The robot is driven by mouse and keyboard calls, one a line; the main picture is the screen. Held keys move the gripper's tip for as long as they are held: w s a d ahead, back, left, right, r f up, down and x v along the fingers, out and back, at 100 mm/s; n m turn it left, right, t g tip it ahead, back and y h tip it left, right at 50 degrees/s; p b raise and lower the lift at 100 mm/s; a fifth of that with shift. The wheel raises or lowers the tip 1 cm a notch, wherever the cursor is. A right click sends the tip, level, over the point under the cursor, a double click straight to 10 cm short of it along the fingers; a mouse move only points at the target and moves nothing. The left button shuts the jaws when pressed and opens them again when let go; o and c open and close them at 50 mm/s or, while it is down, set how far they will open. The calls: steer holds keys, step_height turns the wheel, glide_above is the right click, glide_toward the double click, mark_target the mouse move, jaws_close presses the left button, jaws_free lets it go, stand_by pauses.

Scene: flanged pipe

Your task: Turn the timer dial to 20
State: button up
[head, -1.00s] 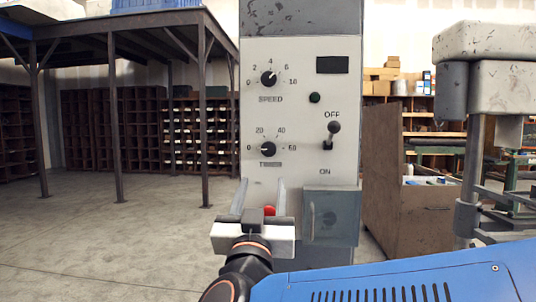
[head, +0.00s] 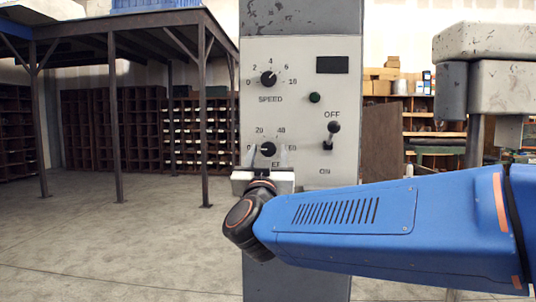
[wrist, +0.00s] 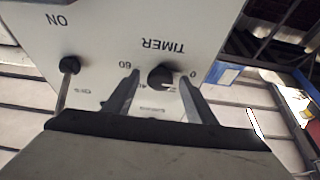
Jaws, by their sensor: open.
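The timer dial (head: 267,149) is a black round knob on the grey-white control panel (head: 300,105), below the speed dial. Its scale reads 0, 20, 40, 60; where its pointer stands is too small to tell. My gripper (head: 268,160) is open, with one finger to each side of the dial in the head view. In the wrist view the panel is upside down, and the timer dial (wrist: 161,76) shows between the fingertips of my gripper (wrist: 160,82). I cannot tell whether the fingers touch it.
The speed dial (head: 268,79) sits above. A grey machine (head: 485,70) stands at the far right. The floor at left is clear.

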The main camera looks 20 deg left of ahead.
steer(key=shift+w, duration=0.1)
steer(key=shift+c, duration=0.6)
steer(key=c, duration=0.9)
steer(key=shift+a+m, duration=0.15)
steer(key=shift+m, duration=0.35)
steer(key=m+h, duration=0.2)
steer(key=m, duration=0.1)
steer(key=m+h, duration=0.1)
steer(key=m, duration=0.2)
steer(key=shift+a+m+h, duration=0.15)
steer(key=shift+m+h, duration=0.25)
steer(key=m+g+h, duration=0.1)
steer(key=m, duration=0.3)
steer(key=m+h, duration=0.2)
steer(key=m, duration=0.1)
steer(key=shift+a+r+m+g, duration=0.1)
steer(key=shift+r+m+g, duration=0.1)
steer(key=shift+m+g, duration=0.2)
steer(key=shift+m, duration=0.3)
steer(key=o, duration=1)
